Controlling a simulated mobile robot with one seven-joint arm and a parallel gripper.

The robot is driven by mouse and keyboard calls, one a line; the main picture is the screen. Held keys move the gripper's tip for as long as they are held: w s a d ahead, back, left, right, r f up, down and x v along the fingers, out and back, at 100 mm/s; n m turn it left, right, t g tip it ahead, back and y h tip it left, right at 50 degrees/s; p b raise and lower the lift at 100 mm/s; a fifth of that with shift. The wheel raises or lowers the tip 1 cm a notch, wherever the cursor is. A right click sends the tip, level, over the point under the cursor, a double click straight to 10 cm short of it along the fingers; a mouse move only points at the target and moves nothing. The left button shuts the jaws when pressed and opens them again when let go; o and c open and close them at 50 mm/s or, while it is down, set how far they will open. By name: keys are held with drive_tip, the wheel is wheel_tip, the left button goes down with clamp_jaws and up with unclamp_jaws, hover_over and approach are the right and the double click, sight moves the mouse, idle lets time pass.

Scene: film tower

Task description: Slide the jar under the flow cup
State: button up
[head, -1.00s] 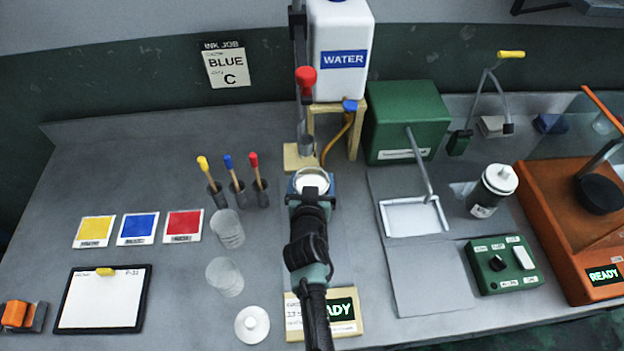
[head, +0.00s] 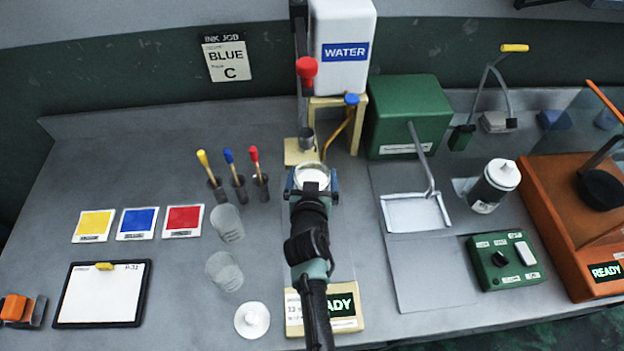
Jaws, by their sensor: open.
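A clear jar with pale contents (head: 312,175) stands upright between the fingers of my gripper (head: 313,186), seen from above. My gripper is open, with a finger on each side of the jar; I cannot tell whether either touches it. The flow cup, a small grey cylinder (head: 306,139), is on the dark upright stand with a red knob (head: 306,68) and a cream base (head: 297,151). The jar is just in front of that base, nearer me than the cup, not below it. My gripper and wrist hide the jar's near side.
A white water tank (head: 343,25) on a wooden stand with an orange hose (head: 340,133) is right behind. A green box (head: 407,115) stands right. A cream READY unit (head: 348,321) lies below my arm.

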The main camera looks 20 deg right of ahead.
drive_tip(key=v, duration=1.3)
